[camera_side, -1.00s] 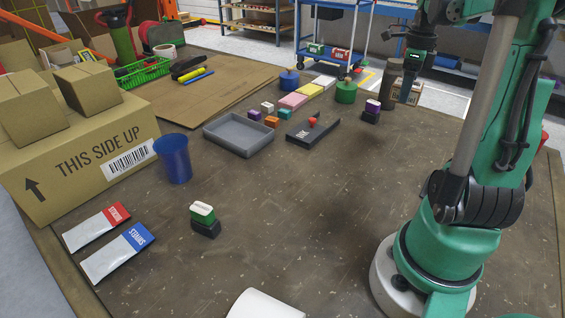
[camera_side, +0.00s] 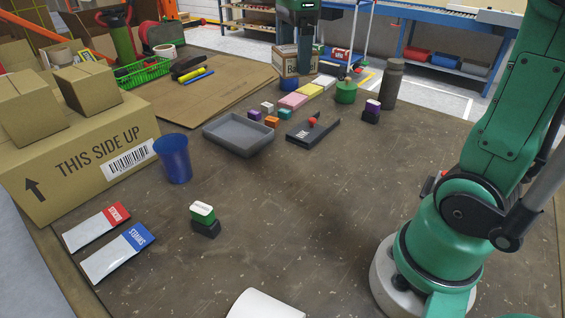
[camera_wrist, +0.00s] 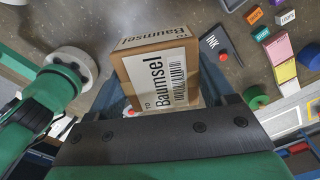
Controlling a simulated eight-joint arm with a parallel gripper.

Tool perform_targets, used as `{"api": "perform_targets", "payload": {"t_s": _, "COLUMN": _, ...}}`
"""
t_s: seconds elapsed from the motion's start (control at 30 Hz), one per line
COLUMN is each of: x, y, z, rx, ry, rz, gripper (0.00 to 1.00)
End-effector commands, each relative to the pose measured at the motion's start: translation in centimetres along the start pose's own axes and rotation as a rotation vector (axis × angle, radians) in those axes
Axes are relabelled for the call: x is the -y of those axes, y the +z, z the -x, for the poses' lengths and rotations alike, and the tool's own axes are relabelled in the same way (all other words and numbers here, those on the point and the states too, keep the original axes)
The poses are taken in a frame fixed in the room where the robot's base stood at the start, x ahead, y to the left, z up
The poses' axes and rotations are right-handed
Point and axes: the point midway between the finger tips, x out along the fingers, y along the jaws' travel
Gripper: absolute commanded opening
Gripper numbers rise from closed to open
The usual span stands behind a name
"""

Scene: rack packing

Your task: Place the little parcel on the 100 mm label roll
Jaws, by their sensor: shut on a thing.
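The little parcel (camera_side: 291,64) is a small brown cardboard box with a white label. It is held up at the back of the table in the side view. In the wrist view the parcel (camera_wrist: 160,68) fills the space between the fingers, and its label reads "Baumsel". My gripper (camera_side: 304,62) is shut on it, with one dark finger in front of the box. A white roll (camera_side: 265,303), which looks like the label roll, lies at the front edge of the side view, partly cut off. It is well apart from the parcel.
A grey tray (camera_side: 239,134), ink pad (camera_side: 313,130), colored pads and a grey bottle (camera_side: 392,84) are farther back. The middle is clear.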

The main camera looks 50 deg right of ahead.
Motion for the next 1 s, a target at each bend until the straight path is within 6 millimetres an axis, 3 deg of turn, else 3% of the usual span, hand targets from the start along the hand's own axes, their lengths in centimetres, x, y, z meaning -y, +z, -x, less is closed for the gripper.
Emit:
{"api": "perform_targets", "payload": {"t_s": 0.03, "x": -1.3, "y": 2.4, "z": 0.4, "rx": 0.000, "ry": 0.000, "rz": 0.097, "gripper": 0.21}}
{"api": "perform_targets", "payload": {"t_s": 0.2, "x": -6.4, "y": 8.7, "z": 1.5, "rx": 0.000, "ry": 0.000, "rz": 0.391, "gripper": 0.21}}
{"api": "perform_targets", "payload": {"t_s": 0.4, "x": -13.9, "y": 13.5, "z": 2.8, "rx": 0.000, "ry": 0.000, "rz": 0.737, "gripper": 0.21}}
{"api": "perform_targets", "payload": {"t_s": 0.53, "x": -19.1, "y": 15.2, "z": 3.5, "rx": 0.000, "ry": -0.001, "rz": 0.955, "gripper": 0.21}}
{"api": "perform_targets", "payload": {"t_s": 0.7, "x": -24.6, "y": 15.6, "z": 4.3, "rx": 0.001, "ry": -0.001, "rz": 1.186, "gripper": 0.21}}
{"api": "perform_targets", "payload": {"t_s": 0.83, "x": -27.1, "y": 15.4, "z": 4.6, "rx": 0.001, "ry": -0.001, "rz": 1.294, "gripper": 0.21}}
{"api": "perform_targets", "payload": {"t_s": 1.0, "x": -28.3, "y": 15.2, "z": 4.2, "rx": 0.001, "ry": -0.001, "rz": 1.350, "gripper": 0.21}}
